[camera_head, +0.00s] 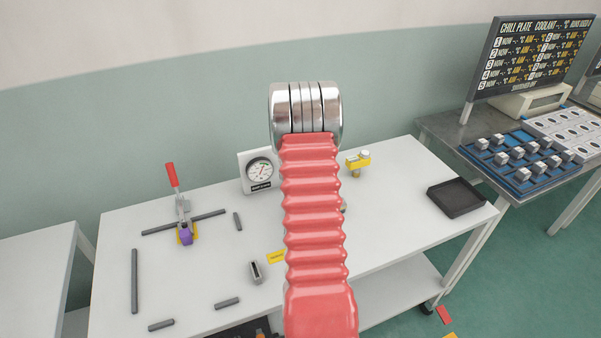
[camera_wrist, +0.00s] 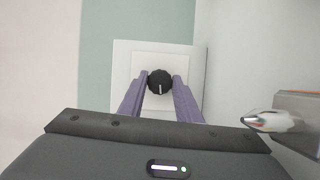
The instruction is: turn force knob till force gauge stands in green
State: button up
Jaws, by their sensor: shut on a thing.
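In the wrist view a round black knob (camera_wrist: 159,86) with a white mark sits on a pale square panel (camera_wrist: 125,60). The white mark points toward the bottom of the picture. My gripper (camera_wrist: 161,79) has its two purple-grey fingers on either side of the knob and is shut on it. In the head view a force gauge (camera_head: 260,169) with a round dial stands at the back of the white table, just left of my red arm. Its needle and colour zones are too small to read surely. My gripper and the knob are hidden behind my arm there.
On the white table (camera_head: 120,215) stand a red-handled toggle clamp (camera_head: 181,205), a yellow-topped fitting (camera_head: 357,161), several dark bars and an empty black tray (camera_head: 456,197). At right another table holds a blue rack (camera_head: 524,160) and a board (camera_head: 532,55).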

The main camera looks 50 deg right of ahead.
jog(key=shift+w+a+f, duration=0.15)
jog(key=shift+a+f, duration=0.05)
jog(key=o, duration=1.1)
jog(key=shift+d+r, duration=0.1)
jog(key=shift+c, duration=0.2)
